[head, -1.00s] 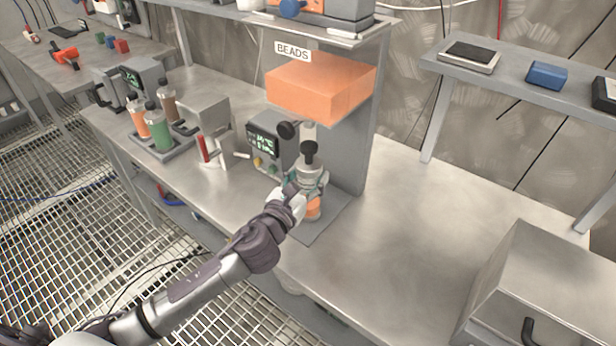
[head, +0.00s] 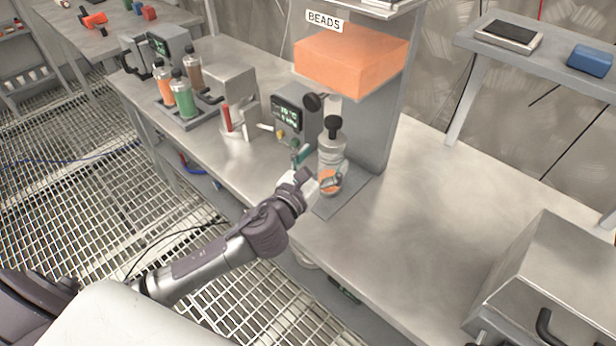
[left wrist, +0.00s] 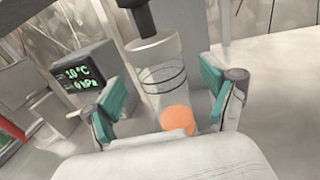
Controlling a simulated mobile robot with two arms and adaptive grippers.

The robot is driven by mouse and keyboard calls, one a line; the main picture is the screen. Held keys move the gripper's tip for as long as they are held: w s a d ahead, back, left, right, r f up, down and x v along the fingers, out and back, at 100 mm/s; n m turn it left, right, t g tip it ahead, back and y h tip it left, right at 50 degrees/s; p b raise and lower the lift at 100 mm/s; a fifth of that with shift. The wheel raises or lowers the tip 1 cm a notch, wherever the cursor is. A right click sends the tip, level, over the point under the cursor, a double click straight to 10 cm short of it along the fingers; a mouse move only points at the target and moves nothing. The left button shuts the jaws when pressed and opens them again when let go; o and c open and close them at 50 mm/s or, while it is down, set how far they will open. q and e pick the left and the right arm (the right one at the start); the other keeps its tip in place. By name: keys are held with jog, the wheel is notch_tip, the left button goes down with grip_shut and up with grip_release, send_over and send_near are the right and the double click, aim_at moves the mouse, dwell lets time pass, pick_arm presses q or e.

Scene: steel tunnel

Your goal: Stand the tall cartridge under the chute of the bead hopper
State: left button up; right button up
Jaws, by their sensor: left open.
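The tall cartridge (head: 331,153) is clear-grey with a black cap and an orange patch near its bottom. It stands upright on the grey base plate of the bead hopper (head: 350,62), below the short pale chute (head: 334,106). It also shows in the left wrist view (left wrist: 163,72). My left gripper (head: 319,170) is open, its teal fingers on either side of the cartridge with gaps; in the left wrist view its fingertips (left wrist: 160,100) spread wide. The cartridge's lower edge is partly hidden by my gripper. My right gripper is out of view.
A display box (head: 297,112) stands just left of the hopper. A white holder with a red stick (head: 236,122) and a rack of bottles (head: 200,118) lie further left. A metal box (head: 560,270) is at front right. The bench right of the hopper is clear.

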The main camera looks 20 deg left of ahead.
pick_arm(q)
jog(key=s+a+b, duration=0.1)
jog(key=s, duration=0.7)
jog(key=shift+s+a, duration=0.2)
jog(key=shift+s, duration=0.1)
